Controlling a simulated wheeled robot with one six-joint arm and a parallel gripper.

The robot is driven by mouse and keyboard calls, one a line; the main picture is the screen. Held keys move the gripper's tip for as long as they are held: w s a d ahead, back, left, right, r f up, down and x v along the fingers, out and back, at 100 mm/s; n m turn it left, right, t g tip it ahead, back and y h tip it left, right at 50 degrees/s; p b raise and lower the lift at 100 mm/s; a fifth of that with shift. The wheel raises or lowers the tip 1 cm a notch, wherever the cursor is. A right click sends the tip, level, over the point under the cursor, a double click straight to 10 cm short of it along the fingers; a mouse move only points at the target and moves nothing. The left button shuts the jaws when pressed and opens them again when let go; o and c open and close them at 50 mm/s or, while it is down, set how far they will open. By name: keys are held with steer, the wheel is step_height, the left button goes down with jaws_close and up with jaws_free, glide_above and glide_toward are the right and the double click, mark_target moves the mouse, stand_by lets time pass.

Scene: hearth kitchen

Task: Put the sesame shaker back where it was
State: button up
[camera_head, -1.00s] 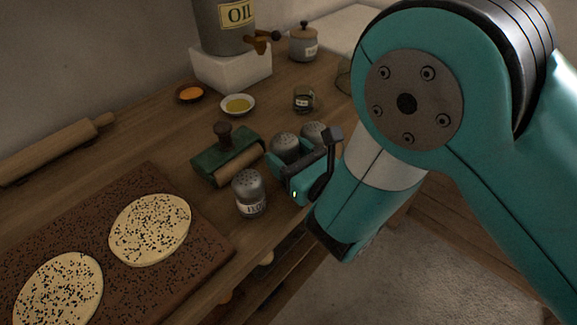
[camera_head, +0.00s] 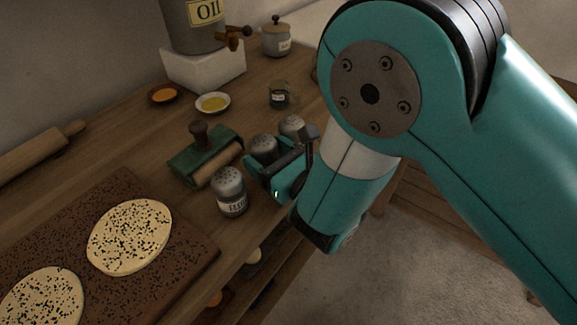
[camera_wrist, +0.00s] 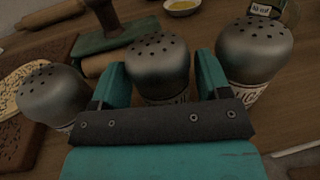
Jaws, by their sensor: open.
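Three grey-topped shakers stand in a row along the counter's edge. The nearest shaker (camera_head: 228,193) has a partly legible label that seems to start with "FL"; it is at the left in the wrist view (camera_wrist: 52,95). The middle shaker (camera_head: 264,147) stands between the fingers of my open gripper (camera_head: 278,160), as the wrist view shows with the shaker (camera_wrist: 158,68) between the two fingers (camera_wrist: 161,80). The far shaker (camera_head: 291,126) is at the right in the wrist view (camera_wrist: 253,52). I cannot tell which one is the sesame shaker; the far labels are hidden or cut off.
A green roller tool (camera_head: 205,157) lies left of the shakers. A brown board (camera_head: 190,248) with two seeded flatbreads is at the front left. Behind are an oil dish (camera_head: 213,103), an orange bowl (camera_head: 164,94), a small jar (camera_head: 279,95) and a lidded pot (camera_head: 276,40).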

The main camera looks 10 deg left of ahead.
steer(key=b+v, duration=0.1)
steer(key=b, duration=0.1)
steer(key=b+v, duration=0.2)
steer(key=f+b+v, duration=0.1)
steer(key=v, duration=0.1)
steer(key=shift+d+b, duration=0.2)
steer(key=shift+b, duration=0.2)
steer(key=v, duration=0.6)
steer(key=shift+s+d+r, duration=0.2)
steer(key=shift+s+r, duration=0.1)
steer(key=shift+r, duration=0.15)
steer(key=w+d+r+m+h, duration=0.1)
steer(key=w+d+m+h, duration=0.3)
steer(key=m, duration=0.8)
steer(key=w+d+r+m+h, duration=0.2)
steer(key=d+m+h, duration=0.35)
steer(key=m, duration=0.75)
steer(key=s+d+r+m+g+h, duration=0.1)
steer(key=s+d+r+m+g, duration=0.2)
steer(key=s+m, duration=0.4)
steer(key=s+d+r+m+g, duration=0.4)
steer(key=s+d+m+g, duration=0.2)
steer(key=s+m, duration=0.2)
steer(key=shift+d+m+h, duration=0.2)
steer(key=shift+m+h, duration=0.15)
steer(key=shift+m, duration=0.05)
steer(key=shift+r, duration=0.2)
step_height(320, 180, up, 9)
steer(key=p, duration=0.9)
